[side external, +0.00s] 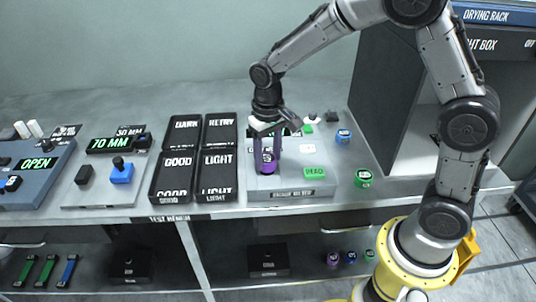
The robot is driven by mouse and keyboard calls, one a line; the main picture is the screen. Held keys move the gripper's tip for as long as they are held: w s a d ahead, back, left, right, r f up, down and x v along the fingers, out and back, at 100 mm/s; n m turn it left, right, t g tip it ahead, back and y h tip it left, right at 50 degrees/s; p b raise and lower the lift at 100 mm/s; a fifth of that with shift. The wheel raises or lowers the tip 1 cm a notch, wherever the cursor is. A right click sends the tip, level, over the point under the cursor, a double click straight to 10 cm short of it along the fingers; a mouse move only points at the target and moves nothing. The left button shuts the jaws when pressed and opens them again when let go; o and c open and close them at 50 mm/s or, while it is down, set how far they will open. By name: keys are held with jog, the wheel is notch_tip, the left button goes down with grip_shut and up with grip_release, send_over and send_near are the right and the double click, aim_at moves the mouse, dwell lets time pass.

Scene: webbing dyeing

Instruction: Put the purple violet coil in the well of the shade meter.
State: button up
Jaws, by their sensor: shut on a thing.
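My gripper (266,152) points down over the left part of the grey shade meter (291,191). It is shut on the purple violet coil (267,168), which shows between and below the fingers. The coil is upright at the meter's top face. The fingers and coil hide the well, so I cannot tell whether the coil is inside it or just above it. The meter has a green button (315,172) at its front right and a small pale panel (308,149) behind it.
Black trays (219,160) labelled GOOD, LIGHT, DARK and RETRY stand left of the meter. A green coil (363,178) and a blue coil (343,136) stand to its right. A gauge block with a blue part (121,173) is further left. More coils (351,256) sit on the lower shelf.

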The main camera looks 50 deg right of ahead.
jog(key=shift+f, duration=0.25)
jog(key=shift+f, duration=0.3)
jog(key=o, duration=1.3)
jog(key=shift+o, duration=0.2)
